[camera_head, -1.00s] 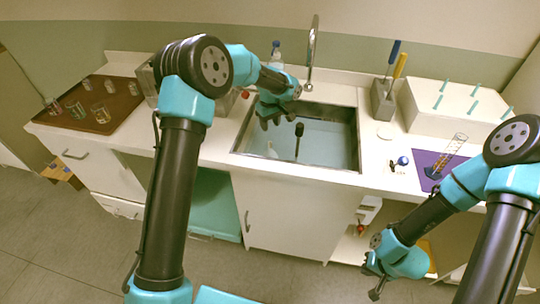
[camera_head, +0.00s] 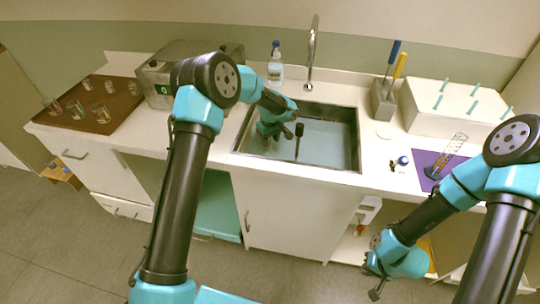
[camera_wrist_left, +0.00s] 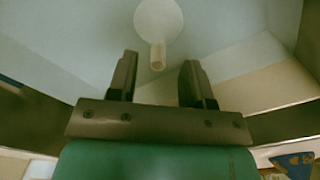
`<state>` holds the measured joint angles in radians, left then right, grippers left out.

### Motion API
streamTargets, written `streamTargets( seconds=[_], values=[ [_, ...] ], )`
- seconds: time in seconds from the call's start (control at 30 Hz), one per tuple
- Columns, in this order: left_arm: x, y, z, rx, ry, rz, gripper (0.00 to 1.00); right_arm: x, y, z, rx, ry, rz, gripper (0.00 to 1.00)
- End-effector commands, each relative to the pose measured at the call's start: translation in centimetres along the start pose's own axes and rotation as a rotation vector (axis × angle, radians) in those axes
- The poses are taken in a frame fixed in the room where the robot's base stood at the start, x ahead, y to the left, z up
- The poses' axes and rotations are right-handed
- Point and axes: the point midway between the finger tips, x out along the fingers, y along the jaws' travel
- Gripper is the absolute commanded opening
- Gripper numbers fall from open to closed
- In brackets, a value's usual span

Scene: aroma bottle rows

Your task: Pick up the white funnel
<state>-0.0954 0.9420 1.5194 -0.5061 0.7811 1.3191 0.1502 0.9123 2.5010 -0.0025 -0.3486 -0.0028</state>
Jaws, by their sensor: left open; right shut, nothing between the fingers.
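The white funnel (camera_wrist_left: 158,20) shows at the top of the left wrist view, its round bowl above and its narrow spout pointing toward my fingers. It lies in the sink (camera_head: 330,142); in the head view I cannot make it out, as my left gripper covers that area. My left gripper (camera_head: 273,134) is low over the left part of the sink. In the left wrist view its fingers (camera_wrist_left: 157,70) are apart and empty, with the spout just beyond them. My right gripper (camera_head: 373,282) is shut and empty, in front of the counter at the lower right.
A black rod (camera_head: 299,140) stands up in the sink near my left gripper. The faucet (camera_head: 313,50) and a clear bottle (camera_head: 275,66) are behind. A grey box (camera_head: 158,72) and a brown tray (camera_head: 115,112) with glasses are at left.

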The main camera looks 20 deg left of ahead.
Motion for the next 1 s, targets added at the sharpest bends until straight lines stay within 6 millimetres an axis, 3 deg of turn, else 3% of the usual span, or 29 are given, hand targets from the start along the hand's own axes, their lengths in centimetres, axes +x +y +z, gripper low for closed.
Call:
streamTargets(
  seconds=[0.37,0.87,1.0],
  values=[
    [4.5,0.1,-0.3,0.001,-0.001,-0.001,0.46,0.0,0.0,0.0,0.0,0.0,0.0,0.0],
    [4.6,0.1,-0.3,0.0,0.0,0.0,0.46,0.0,0.0,0.0,0.0,0.0,0.0,0.0],
    [4.6,0.1,-0.3,0.0,0.0,0.0,0.34,0.0,0.0,0.0,0.0,0.0,0.0,0.0]
  ],
)
